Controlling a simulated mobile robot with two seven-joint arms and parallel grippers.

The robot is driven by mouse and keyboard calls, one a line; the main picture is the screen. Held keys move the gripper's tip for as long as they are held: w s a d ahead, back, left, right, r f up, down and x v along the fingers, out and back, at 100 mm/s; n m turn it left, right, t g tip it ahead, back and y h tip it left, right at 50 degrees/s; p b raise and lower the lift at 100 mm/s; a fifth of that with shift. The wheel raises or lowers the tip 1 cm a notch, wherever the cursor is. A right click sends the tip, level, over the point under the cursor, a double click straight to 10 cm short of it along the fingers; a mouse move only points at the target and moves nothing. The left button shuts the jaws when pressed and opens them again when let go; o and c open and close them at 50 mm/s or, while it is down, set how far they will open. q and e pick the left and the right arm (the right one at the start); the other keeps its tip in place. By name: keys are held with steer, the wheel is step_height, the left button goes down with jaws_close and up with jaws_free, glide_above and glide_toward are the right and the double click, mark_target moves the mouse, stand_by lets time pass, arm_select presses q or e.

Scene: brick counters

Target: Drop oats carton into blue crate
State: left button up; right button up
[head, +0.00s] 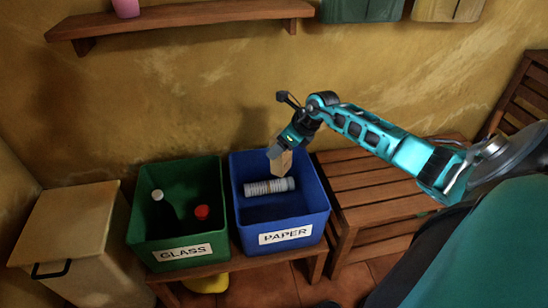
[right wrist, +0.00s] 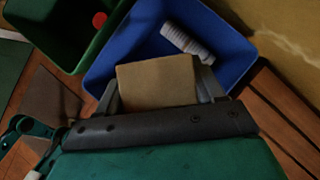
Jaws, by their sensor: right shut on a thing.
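The blue crate (head: 238,204), labelled PAPER, stands on a low wooden bench and also shows in the right wrist view (right wrist: 232,38). My right gripper (head: 281,151) is above the back right part of the blue crate. It is shut on a tan box-shaped carton (head: 280,172), which I take as the oats carton; its print cannot be read. The carton also shows between the fingers in the right wrist view (right wrist: 157,82). Its lower end hangs over the crate's opening.
A grey-white cylinder (head: 268,187) lies in the blue crate. A green GLASS crate (head: 143,232) with bottles stands left of it. A tan bin (head: 75,220) is at far left, a slatted wooden bench (head: 365,185) at right. A shelf (head: 190,14) hangs above.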

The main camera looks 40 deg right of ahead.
step_height(320, 180, down, 4)
steer(key=b, duration=0.2)
steer(key=shift+r+b, duration=0.15)
steer(key=shift+b, duration=0.2)
steer(key=shift+f+b, duration=0.3)
steer(key=shift+f, duration=0.1)
steer(key=shift+f+b, duration=0.4)
steer(key=shift+f, duration=0.05)
arm_select(q)
steer(key=shift+w+d+f+h, duration=0.2)
steer(key=shift+d+f+h, duration=0.2)
steer(key=shift+d+f, duration=0.5)
steer(key=shift+a+f, duration=0.1)
steer(key=shift+a, duration=0.05)
arm_select(e)
steer(key=o, duration=1.1)
